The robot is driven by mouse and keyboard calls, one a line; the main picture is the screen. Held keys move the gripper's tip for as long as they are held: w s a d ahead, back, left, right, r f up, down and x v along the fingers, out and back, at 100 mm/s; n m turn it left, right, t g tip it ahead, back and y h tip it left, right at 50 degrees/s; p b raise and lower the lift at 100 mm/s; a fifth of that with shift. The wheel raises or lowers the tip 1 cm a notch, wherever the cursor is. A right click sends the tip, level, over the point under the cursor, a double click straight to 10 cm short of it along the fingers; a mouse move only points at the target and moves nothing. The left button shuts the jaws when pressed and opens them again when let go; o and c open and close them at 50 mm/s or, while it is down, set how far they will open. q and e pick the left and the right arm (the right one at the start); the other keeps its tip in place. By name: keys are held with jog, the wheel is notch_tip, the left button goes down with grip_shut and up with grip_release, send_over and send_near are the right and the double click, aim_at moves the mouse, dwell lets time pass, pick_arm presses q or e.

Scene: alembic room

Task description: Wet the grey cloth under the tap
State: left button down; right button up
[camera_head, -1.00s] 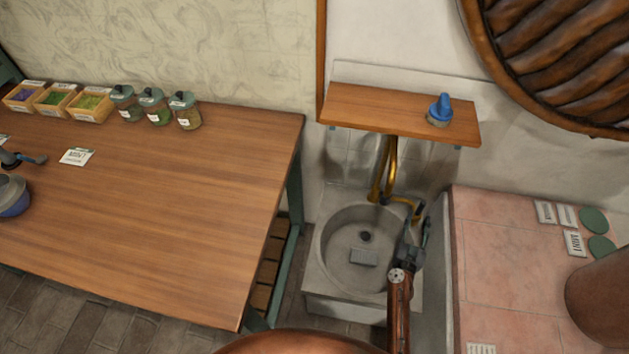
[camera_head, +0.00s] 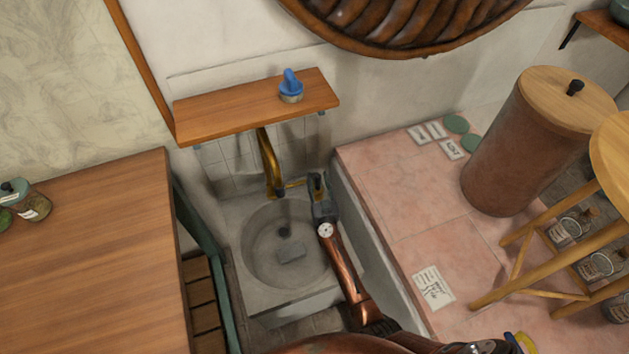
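The grey cloth (camera_head: 291,251) lies as a small folded block on the floor of the round stone basin (camera_head: 262,270), in front of the dark drain. The brass tap (camera_head: 268,165) comes down from under the wooden shelf and ends over the back of the basin. I see no stream of water from it. My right gripper (camera_head: 317,184) is at the right rim of the basin, beside the end of the tap's side lever (camera_head: 294,184). Its fingers are small and dark here, and I cannot tell whether they touch or grip the lever. My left gripper is not in view.
A wooden shelf (camera_head: 240,108) with a blue-topped jar (camera_head: 291,88) hangs above the tap. A wooden table (camera_head: 85,260) stands on the left. A pink tiled surface (camera_head: 400,190) with a large brown drum (camera_head: 520,150) and a stool (camera_head: 560,235) is on the right.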

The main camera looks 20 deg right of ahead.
grip_shut()
dwell(0.6)
